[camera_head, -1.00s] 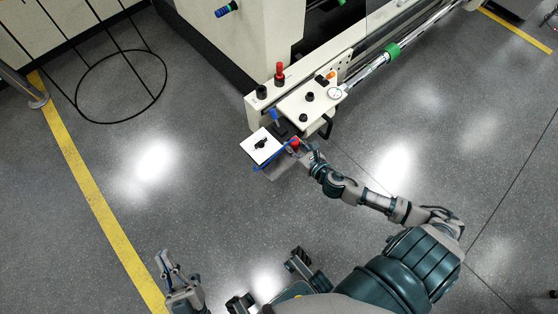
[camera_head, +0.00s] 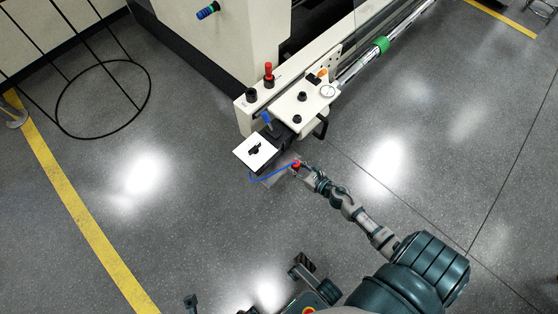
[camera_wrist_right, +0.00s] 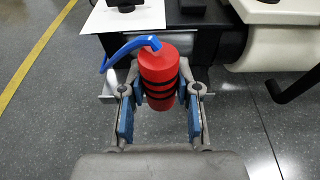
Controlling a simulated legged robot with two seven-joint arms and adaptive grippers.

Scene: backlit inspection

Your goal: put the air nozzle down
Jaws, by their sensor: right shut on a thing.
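The air nozzle (camera_wrist_right: 159,72) is a red cylinder with black bands and a blue hose at its top. It shows small and red in the head view (camera_head: 296,164). My right gripper (camera_wrist_right: 160,112) is shut on it, one finger on each side. It is held in front of the machine's corner, to the right of the white sheet. The blue hose (camera_head: 268,179) curves left from it toward the machine. A dark piece at the left of the bottom edge in the head view may be my left gripper (camera_head: 191,302); its fingers are not clear.
A white sheet (camera_head: 244,150) with a dark object on it lies on a ledge at the machine's corner. The grey floor (camera_head: 180,220) is open.

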